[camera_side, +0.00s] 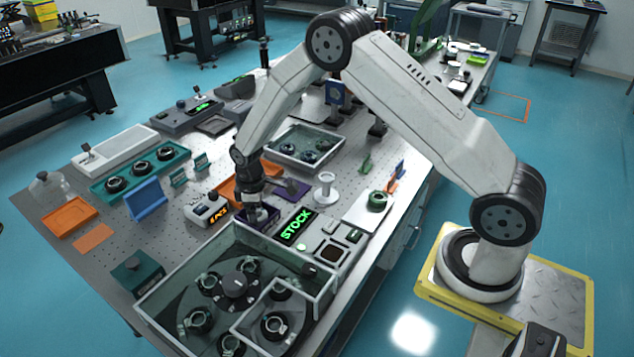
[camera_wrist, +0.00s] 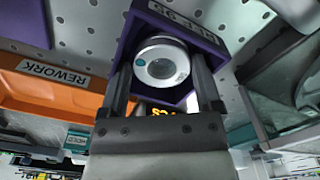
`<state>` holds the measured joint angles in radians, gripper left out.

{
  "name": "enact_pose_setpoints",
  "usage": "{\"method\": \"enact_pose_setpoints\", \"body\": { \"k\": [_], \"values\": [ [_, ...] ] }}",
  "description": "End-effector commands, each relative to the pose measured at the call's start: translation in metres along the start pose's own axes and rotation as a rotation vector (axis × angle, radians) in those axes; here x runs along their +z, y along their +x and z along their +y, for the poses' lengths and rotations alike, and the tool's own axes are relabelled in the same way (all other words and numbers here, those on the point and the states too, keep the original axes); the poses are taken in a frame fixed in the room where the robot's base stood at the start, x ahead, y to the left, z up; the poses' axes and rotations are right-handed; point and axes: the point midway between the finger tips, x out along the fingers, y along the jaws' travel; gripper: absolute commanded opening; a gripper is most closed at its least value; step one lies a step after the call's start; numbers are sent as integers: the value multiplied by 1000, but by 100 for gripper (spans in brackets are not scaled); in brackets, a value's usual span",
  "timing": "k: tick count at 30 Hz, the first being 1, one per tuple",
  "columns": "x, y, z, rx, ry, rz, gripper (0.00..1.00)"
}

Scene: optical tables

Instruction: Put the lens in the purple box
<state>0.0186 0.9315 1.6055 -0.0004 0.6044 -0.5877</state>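The lens (camera_wrist: 162,66), a round pale glass disc in a silver ring, is between my fingertips in the wrist view, with both fingers against its rim. My gripper (camera_wrist: 162,72) looks shut on it. The purple box (camera_wrist: 214,44) is around and behind the lens, with its open side facing the wrist camera and a white label on its far wall. The lens shows inside the box's outline; whether it touches the floor I cannot tell. In the side view my gripper (camera_side: 252,214) points down at the purple box (camera_side: 270,213), and the lens is not distinguishable.
An orange tray labelled REWORK (camera_wrist: 38,86) is beside the box. In the side view, a large clear-walled bin (camera_side: 182,275) with several ringed parts stands in front, a STOCK sign (camera_side: 297,226) to the right, and a small white device (camera_side: 203,209) to the left.

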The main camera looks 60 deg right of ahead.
Motion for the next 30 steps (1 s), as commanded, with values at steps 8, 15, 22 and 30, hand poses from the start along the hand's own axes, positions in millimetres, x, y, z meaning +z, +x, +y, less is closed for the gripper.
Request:
{"method": "enact_pose_setpoints", "body": {
  "k": [8,15,22,30],
  "values": [
    [0,-6,0,1,0,1,85],
    [0,-27,0,1,0,1,85],
    [-1,-61,0,2,0,3,85],
    [0,-101,0,2,0,2,85]
  ]
}}
